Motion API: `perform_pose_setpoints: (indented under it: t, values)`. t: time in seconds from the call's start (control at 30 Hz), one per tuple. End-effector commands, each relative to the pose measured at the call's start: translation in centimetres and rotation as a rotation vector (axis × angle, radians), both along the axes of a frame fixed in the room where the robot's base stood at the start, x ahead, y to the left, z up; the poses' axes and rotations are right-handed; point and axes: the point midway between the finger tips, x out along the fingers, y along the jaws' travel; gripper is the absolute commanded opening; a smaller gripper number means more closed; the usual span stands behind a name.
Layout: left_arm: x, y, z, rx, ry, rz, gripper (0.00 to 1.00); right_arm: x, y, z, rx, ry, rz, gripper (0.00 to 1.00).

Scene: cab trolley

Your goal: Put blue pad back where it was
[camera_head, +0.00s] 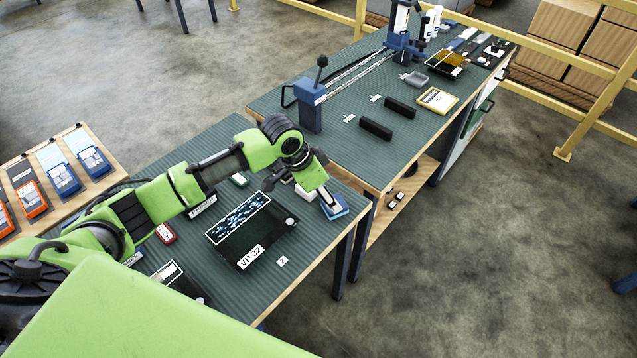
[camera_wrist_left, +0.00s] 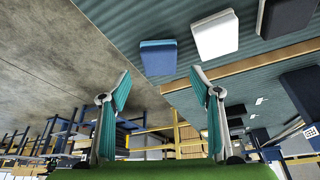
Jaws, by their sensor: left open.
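The blue pad (camera_head: 337,211) lies on the green ribbed top of the near bench, close to its right edge. In the left wrist view the blue pad (camera_wrist_left: 158,58) is beyond the fingertips, beside a white pad (camera_wrist_left: 215,36) and a black pad (camera_wrist_left: 288,14). My left gripper (camera_head: 328,197) is at the blue pad in the head view and partly covers it. In the wrist view the left gripper (camera_wrist_left: 161,82) has its fingers apart with nothing between them. Whether a finger touches the pad, I cannot tell. My right gripper is not in view.
A dark box labelled VP 32 (camera_head: 252,232) stands left of the blue pad. A red item (camera_head: 165,233) lies farther left. The far bench (camera_head: 390,160) holds black blocks (camera_head: 375,128), a yellow-framed card (camera_head: 437,100) and a blue clamp post (camera_head: 311,105). Open floor lies right.

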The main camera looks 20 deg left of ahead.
Motion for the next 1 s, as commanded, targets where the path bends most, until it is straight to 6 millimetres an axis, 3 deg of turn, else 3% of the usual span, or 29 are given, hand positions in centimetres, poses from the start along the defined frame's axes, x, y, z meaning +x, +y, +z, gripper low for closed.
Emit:
perform_pose_setpoints:
  t: [0.2, 0.4, 1.0]
  values:
    - [-1.3, 1.2, 4.0, 0.002, -0.001, -0.002, 0.58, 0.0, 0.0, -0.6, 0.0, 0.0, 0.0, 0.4]
    - [-1.9, 1.7, 5.9, 0.0, 0.0, -0.001, 0.58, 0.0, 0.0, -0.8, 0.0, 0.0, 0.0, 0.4]
    - [-2.0, 1.7, 6.2, 0.0, 0.001, -0.001, 0.58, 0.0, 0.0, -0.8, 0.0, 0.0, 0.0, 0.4]
